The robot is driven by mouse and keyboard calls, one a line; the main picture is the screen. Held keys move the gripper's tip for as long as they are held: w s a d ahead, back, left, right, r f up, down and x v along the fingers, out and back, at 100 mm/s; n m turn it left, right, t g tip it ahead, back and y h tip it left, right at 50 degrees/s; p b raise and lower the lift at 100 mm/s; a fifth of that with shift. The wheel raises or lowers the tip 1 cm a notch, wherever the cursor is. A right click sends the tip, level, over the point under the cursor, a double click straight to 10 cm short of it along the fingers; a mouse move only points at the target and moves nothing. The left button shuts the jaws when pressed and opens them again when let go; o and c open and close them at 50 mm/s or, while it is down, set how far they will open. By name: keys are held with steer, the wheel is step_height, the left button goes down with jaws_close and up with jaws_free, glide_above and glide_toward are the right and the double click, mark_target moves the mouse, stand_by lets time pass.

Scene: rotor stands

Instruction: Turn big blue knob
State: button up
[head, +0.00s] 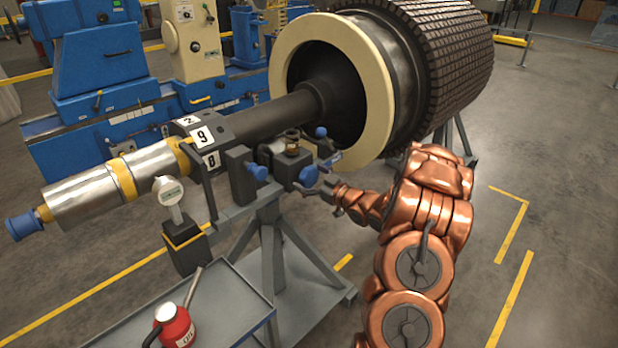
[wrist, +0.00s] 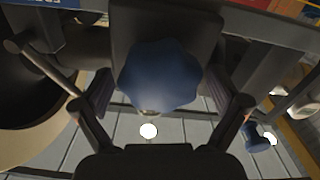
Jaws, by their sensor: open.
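The big blue knob (head: 309,176) sits on the front of a dark block on the rotor stand. In the wrist view the big blue knob (wrist: 158,77), with its lobed edge, fills the middle of the picture. My gripper (head: 322,188) is right at it in the head view, reaching in from the right. In the wrist view my gripper (wrist: 155,92) is open, with one finger on each side of the knob. Gaps show between the fingers and the knob, and I cannot see any contact. The back of the knob is hidden.
A smaller blue knob (head: 258,172) is on the block to the left; a blue knob (wrist: 258,138) also shows at the wrist view's right. The rotor's cream ring (head: 380,95) stands close above my arm.

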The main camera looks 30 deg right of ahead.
steer(key=v, duration=1.2)
stand_by(0.3)
steer(key=shift+w+r, duration=0.1)
stand_by(0.5)
steer(key=a+r+m+g+h+p, duration=0.1)
steer(key=a+r+m+g+h, duration=0.1)
steer(key=a+r+g+h, duration=0.4)
steer(key=s+a+r+m+g, duration=0.1)
steer(key=s+a+g, duration=0.3)
steer(key=s+a, duration=0.4)
steer(key=s+a+r+m+g+y+p, duration=0.1)
steer(key=s+a+g, duration=0.4)
steer(key=s, duration=1.1)
steer(key=s+a+r+g+y+p, duration=0.1)
steer(key=s+a+g, duration=0.3)
steer(key=s+a, duration=0.8)
steer(key=shift+r+m, duration=0.3)
steer(key=shift+m, duration=0.1)
